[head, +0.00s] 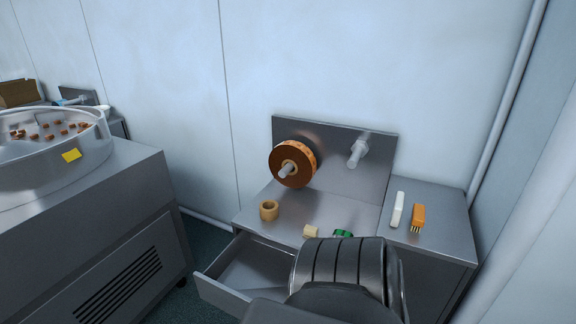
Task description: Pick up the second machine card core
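A tan ring-shaped core (268,210) stands on the left of the steel worktop, its hollow top showing. A smaller pale tan piece (310,231) lies to its right; its shape is hard to tell, so I cannot tell whether it is also a core. A brown and orange roll (292,163) sits on the left spindle of the back plate. The right spindle (357,150) is bare. Neither gripper shows. A dark ridged link of my own arm fills the bottom middle and hides the front of the worktop.
An open drawer (222,293) juts out at front left. A green item (343,233) is partly hidden by my arm. A white tool (398,209) and an orange brush (418,217) lie on the right cabinet. A round metal bowl (50,180) with brown pieces stands at left.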

